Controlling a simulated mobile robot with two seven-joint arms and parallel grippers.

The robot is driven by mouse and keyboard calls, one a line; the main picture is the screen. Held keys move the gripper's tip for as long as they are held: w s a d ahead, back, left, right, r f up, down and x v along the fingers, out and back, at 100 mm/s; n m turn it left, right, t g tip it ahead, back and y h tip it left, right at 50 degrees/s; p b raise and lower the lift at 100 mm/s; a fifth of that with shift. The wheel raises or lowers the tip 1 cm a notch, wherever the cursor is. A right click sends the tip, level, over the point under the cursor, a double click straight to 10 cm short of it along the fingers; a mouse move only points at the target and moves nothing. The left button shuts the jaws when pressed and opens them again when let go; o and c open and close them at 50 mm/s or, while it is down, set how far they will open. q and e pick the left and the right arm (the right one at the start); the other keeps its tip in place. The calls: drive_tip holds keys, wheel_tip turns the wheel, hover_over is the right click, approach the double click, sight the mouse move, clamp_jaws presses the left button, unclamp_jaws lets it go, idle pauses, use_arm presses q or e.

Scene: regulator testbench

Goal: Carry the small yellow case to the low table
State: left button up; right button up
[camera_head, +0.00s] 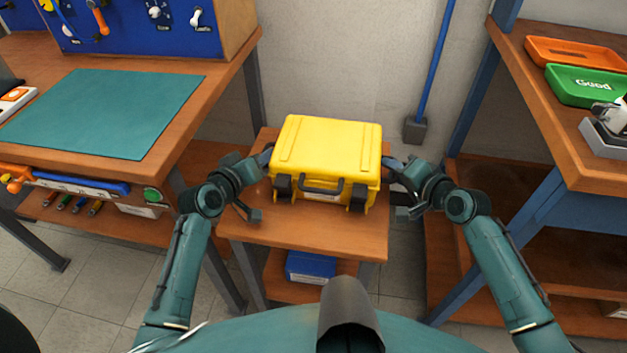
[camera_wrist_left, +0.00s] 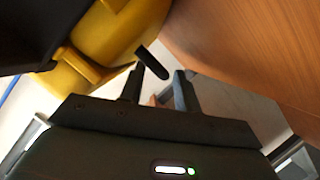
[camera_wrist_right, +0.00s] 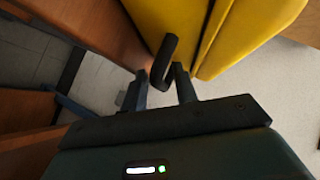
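The small yellow case (camera_head: 328,145) sits on the low wooden table (camera_head: 300,236), lid shut, its black front handle and latches facing me. My left gripper (camera_head: 265,160) is at the case's left side. In the left wrist view its fingers (camera_wrist_left: 159,90) are apart, with a black side handle (camera_wrist_left: 152,63) between or just beyond their tips. My right gripper (camera_head: 393,165) is at the right side. In the right wrist view its fingers (camera_wrist_right: 161,84) are apart around the lower end of the other side handle (camera_wrist_right: 164,58). Contact with either handle is hard to tell.
A workbench with a green mat (camera_head: 105,112) stands at the left. A shelf with an orange tray (camera_head: 580,53) and a green tray (camera_head: 585,86) stands at the right. A blue box (camera_head: 310,267) lies on the low table's lower shelf. The tabletop's front strip is clear.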

use_arm(q)
drive_tip(key=shift+a, duration=0.1)
use_arm(e)
drive_tip(key=shift+r, duration=0.2)
use_arm(q)
drive_tip(key=shift+s+r, duration=0.1)
drive_tip(key=shift+s, duration=0.1)
use_arm(e)
drive_tip(key=shift+w, duration=0.1)
use_arm(q)
drive_tip(key=v, duration=1.1)
drive_tip(key=shift+s, duration=0.25)
use_arm(e)
drive_tip(key=v, duration=1.2)
use_arm(q)
drive_tip(key=shift+r, duration=0.1)
